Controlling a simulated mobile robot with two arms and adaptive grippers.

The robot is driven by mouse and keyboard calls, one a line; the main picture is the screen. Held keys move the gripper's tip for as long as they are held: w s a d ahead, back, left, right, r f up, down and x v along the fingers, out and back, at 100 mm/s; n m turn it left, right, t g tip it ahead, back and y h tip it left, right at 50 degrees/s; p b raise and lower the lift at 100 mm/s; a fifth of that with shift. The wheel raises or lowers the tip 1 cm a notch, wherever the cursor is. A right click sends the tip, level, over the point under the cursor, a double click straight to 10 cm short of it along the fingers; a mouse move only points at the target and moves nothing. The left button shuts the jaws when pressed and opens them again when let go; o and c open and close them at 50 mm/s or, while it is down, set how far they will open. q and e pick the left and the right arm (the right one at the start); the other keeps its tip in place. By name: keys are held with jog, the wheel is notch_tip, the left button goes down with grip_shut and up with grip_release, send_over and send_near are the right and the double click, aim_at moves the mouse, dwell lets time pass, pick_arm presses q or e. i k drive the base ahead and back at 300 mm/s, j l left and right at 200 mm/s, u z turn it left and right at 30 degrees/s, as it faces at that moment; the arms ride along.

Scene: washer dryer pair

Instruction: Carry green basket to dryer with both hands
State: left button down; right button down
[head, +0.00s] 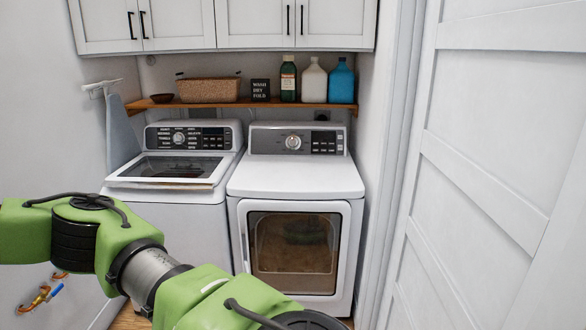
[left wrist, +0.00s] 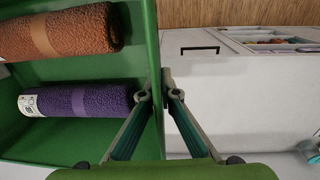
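The green basket (left wrist: 85,148) shows in the left wrist view with a rolled brown towel (left wrist: 70,32) and a rolled purple towel (left wrist: 85,100) inside. My left gripper (left wrist: 155,88) straddles its side wall, one finger inside and one outside. The fingers are close together and appear shut on the wall. The basket is out of the head view. The dryer (head: 293,178) is the right-hand white machine in the head view, with its front window door shut and its top clear. My right gripper is in neither view.
The washer (head: 178,165) stands left of the dryer. A wooden shelf (head: 215,104) above holds a wicker basket (head: 208,90) and bottles (head: 314,82). A white panelled door (head: 490,190) is at right. A white cabinet (left wrist: 200,85) is beside the green basket in the left wrist view.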

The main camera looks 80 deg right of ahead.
aim_at(295, 175)
jog(key=i+l, duration=0.1)
jog(key=l, duration=0.4)
jog(key=i+l, duration=0.1)
jog(key=l, duration=0.35)
jog(key=i+l, duration=0.1)
jog(key=l, duration=0.4)
jog(key=i+l, duration=0.15)
jog(key=l, duration=0.3)
jog(key=i+l, duration=0.1)
jog(key=l, duration=0.4)
jog(key=i+l, duration=0.1)
jog(key=l, duration=0.4)
jog(key=i+l, duration=0.1)
jog(key=l, duration=0.35)
jog(key=i+l, duration=0.1)
jog(key=l, duration=0.4)
jog(key=i+l+z, duration=0.2)
jog(key=l, duration=0.15)
jog(key=l+z, duration=0.2)
jog(key=l, duration=0.15)
jog(key=z, duration=2.95)
